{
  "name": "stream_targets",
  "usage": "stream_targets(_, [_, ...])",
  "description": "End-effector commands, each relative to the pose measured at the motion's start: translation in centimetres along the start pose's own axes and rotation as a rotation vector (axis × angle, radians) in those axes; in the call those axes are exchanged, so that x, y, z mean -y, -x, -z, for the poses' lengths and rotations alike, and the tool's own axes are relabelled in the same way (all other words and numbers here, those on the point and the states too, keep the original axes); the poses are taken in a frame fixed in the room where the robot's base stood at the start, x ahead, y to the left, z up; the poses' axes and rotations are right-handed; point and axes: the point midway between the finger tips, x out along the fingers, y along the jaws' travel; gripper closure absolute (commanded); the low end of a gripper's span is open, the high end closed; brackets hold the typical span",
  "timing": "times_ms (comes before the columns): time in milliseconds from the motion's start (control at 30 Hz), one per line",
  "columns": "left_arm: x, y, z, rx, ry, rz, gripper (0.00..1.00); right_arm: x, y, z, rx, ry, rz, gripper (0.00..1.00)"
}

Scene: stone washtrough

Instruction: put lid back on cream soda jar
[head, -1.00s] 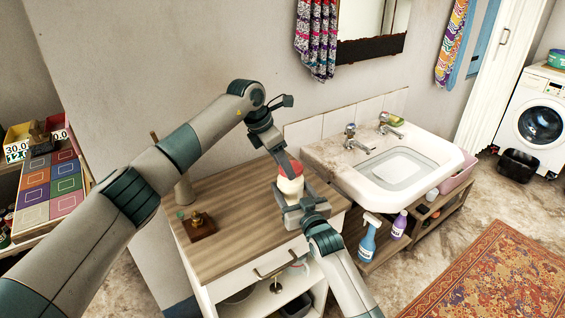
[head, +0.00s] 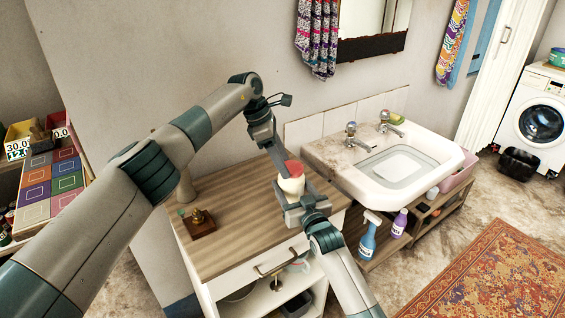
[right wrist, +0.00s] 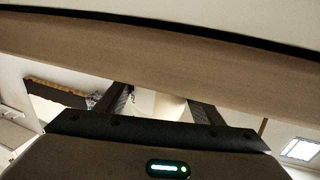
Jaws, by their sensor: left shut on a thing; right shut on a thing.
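The cream soda jar (head: 291,187) is a small pale jar above the right part of the wooden cabinet top. My right gripper (head: 292,199) is shut on it from the front; its pale side also shows between the fingers in the right wrist view (right wrist: 168,106). The red lid (head: 293,168) is at the top of the jar. My left gripper (head: 286,169) comes down from behind and is shut on the lid. The lid looks in line with the jar, but I cannot tell whether it is seated. The fingers partly hide both.
The wooden cabinet top (head: 240,225) is mostly clear. A small wooden block with a brass piece (head: 199,222) sits at its left front. The white washbasin (head: 435,160) stands close on the right. A blue spray bottle (head: 368,238) and a purple bottle (head: 399,223) stand below it.

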Motion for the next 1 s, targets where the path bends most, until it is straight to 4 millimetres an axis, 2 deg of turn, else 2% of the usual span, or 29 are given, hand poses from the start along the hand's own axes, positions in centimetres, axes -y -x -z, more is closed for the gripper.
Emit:
stream_targets(233, [-0.34, 0.07, 0.03, 0.006, -0.127, 0.046, 0.69, 0.16, 0.04, -0.03, -0.001, 0.003, 0.002, 1.00])
stream_targets(567, [-0.36, 0.15, 0.03, 0.008, -0.142, 0.050, 0.69, 0.14, 0.03, -0.02, -0.001, 0.001, 0.002, 1.00])
stream_targets(600, [-0.36, 0.16, 0.03, 0.008, -0.142, 0.049, 0.41, 0.14, 0.03, -0.03, -0.001, 0.001, 0.002, 1.00])
stream_targets(667, [-0.35, 0.17, 0.02, 0.008, -0.142, 0.050, 0.30, 0.13, 0.03, -0.03, -0.001, 0.001, 0.002, 1.00])
stream_targets(1000, [-0.35, 0.35, -0.04, 0.008, -0.142, 0.050, 0.30, 0.11, 0.02, -0.03, -0.001, 0.001, 0.001, 1.00])
